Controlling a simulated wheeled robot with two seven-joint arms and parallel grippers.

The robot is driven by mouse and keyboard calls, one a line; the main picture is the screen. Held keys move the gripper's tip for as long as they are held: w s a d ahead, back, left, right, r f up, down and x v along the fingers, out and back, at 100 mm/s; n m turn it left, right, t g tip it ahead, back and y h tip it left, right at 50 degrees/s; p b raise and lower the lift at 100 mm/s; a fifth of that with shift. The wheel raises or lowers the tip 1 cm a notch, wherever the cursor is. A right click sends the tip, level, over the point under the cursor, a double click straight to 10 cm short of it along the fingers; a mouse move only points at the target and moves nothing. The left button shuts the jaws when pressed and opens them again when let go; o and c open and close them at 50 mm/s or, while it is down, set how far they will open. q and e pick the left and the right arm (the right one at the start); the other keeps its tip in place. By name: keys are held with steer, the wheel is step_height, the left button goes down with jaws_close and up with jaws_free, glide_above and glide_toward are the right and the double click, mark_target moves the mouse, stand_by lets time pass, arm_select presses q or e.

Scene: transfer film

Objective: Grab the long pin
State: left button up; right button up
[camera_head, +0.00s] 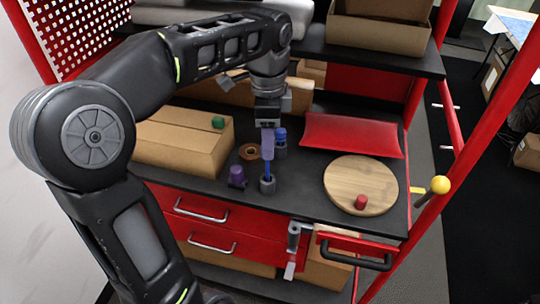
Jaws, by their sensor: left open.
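A long thin blue pin (267,171) stands upright in a small dark holder (268,186) on the black worktop. My left gripper (267,156) points straight down over the holder, with its pale lavender finger at the pin's upper end. The jaws are open. The finger hides the pin's top, and I cannot tell whether it touches the pin. A shorter, thicker blue piece (281,134) in a grey base stands just behind, to the right. My right gripper is not seen.
A purple piece (237,176) and a brown ring (249,151) lie left of the holder. A cardboard box (180,145) bears a green block (218,122). A round wooden board (345,180) with a red piece (361,202) lies right. A red sloped panel (352,133) stands behind.

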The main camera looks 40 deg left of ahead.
mark_target(268, 169)
arm_select(q)
steer(key=shift+f, duration=1.25)
steer(key=shift+f, duration=0.1)
step_height(268, 169, down, 5)
steer(key=shift+d+p, duration=0.1)
steer(key=shift+p, duration=0.55)
steer(key=shift+c, duration=0.4)
jaws_close()
